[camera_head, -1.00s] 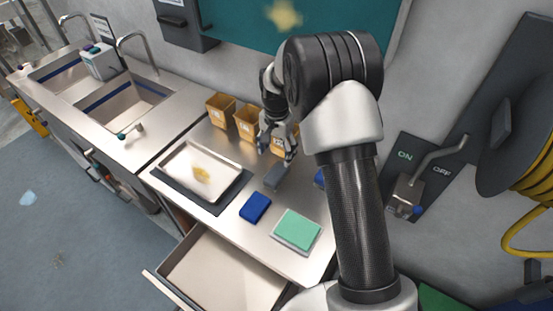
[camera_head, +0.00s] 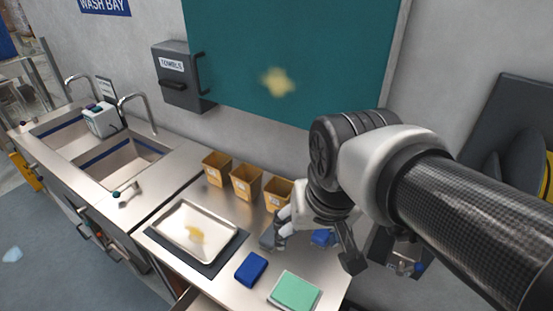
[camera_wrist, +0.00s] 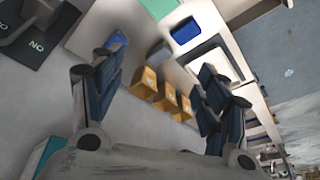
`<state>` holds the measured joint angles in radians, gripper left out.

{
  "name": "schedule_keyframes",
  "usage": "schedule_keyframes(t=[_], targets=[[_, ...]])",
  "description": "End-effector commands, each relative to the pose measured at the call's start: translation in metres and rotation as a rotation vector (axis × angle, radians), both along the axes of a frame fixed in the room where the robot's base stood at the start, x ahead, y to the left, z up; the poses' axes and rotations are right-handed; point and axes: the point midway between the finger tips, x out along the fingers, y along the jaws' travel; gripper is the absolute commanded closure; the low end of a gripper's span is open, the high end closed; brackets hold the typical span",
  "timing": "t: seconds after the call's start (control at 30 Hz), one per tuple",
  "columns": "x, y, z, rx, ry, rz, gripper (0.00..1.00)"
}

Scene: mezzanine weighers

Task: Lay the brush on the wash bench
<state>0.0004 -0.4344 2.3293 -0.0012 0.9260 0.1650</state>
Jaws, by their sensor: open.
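I cannot pick out the brush for certain. A small grey block (camera_head: 267,238) lies on the steel bench (camera_head: 218,270) by my gripper; it also shows between the fingers in the wrist view (camera_wrist: 160,52). A blue item (camera_head: 322,237) lies to its right, partly hidden by my gripper. My gripper (camera_head: 314,243) is open with nothing between its fingers, over the bench's right part; its spread fingers also show in the wrist view (camera_wrist: 162,65). The sink bench (camera_head: 172,163), with two basins, is at left. A small teal-ended item (camera_head: 125,194) is on its front part.
A metal tray (camera_head: 174,222) with a yellow stain lies on a dark mat. Yellow bins (camera_head: 246,183) line the wall. A blue block (camera_head: 251,268) and a green pad (camera_head: 295,290) lie in front. A drawer (camera_head: 197,302) stands open. A teal board (camera_head: 300,60) hangs above.

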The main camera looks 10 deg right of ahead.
Motion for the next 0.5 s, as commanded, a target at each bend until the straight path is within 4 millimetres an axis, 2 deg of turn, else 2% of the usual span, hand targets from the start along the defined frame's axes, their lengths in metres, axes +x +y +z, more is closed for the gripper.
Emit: schedule_keyframes(t=[0.03,0.1,0.2,0.33,0.5], targets=[[-0.019,0.000,0.001,-0.012,-0.026,0.031,0.32],[-0.039,0.000,-0.002,-0.027,-0.048,0.071,0.32],[-0.059,-0.001,-0.007,-0.045,-0.071,0.116,0.32],[-0.072,-0.001,-0.012,-0.057,-0.085,0.147,0.32],[-0.075,-0.001,-0.013,-0.060,-0.087,0.154,0.32]])
